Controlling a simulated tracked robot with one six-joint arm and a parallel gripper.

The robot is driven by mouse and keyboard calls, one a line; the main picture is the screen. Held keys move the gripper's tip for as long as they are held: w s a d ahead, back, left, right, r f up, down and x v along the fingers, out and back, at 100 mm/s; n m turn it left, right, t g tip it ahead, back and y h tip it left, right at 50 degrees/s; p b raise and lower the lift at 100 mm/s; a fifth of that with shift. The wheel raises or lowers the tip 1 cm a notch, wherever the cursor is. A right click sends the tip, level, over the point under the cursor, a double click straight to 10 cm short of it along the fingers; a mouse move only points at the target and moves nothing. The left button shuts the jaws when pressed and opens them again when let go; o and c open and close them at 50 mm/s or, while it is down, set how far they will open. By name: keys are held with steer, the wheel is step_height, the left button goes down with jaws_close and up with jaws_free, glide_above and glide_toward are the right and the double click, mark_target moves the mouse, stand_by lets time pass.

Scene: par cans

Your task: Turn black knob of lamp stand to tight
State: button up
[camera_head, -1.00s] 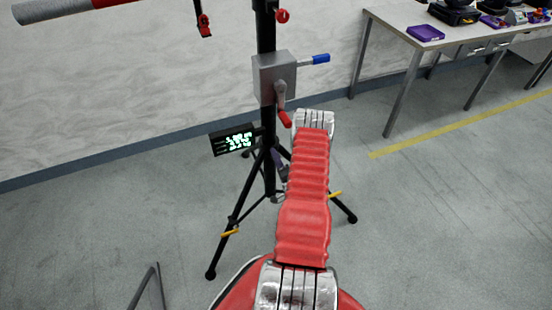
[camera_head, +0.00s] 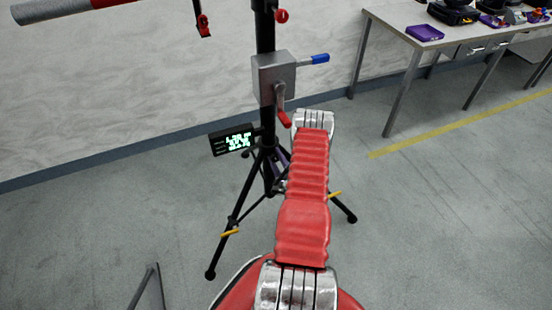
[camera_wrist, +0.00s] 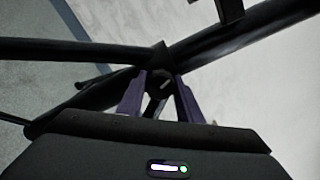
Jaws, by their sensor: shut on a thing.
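The black lamp stand (camera_head: 268,180) stands upright on a spread tripod in the head view. In the wrist view, the purple fingers of my gripper (camera_wrist: 160,77) lie on both sides of the small black knob (camera_wrist: 158,86), where the stand's dark tubes meet. My gripper is shut on the knob. In the head view my red arm hides most of the gripper and the knob; only a bit of purple shows beside the stand's post.
A grey box (camera_head: 273,77) with a blue-tipped handle and a red-tipped crank (camera_head: 282,110) sits on the post above my arm. A small lit display (camera_head: 233,141) is at the post's left. A white table (camera_head: 455,30) stands at right.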

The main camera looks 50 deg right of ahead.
steer(key=shift+s+a+f+m, duration=0.1)
steer(key=shift+a+f+m, duration=0.05)
steer(key=shift+f+m, duration=0.15)
steer(key=o, duration=1)
steer(key=shift+r, duration=0.2)
steer(key=shift+o, duration=0.2)
steer(key=v, duration=1.3)
steer(key=shift+s, duration=0.25)
steer(key=shift+a, duration=0.1)
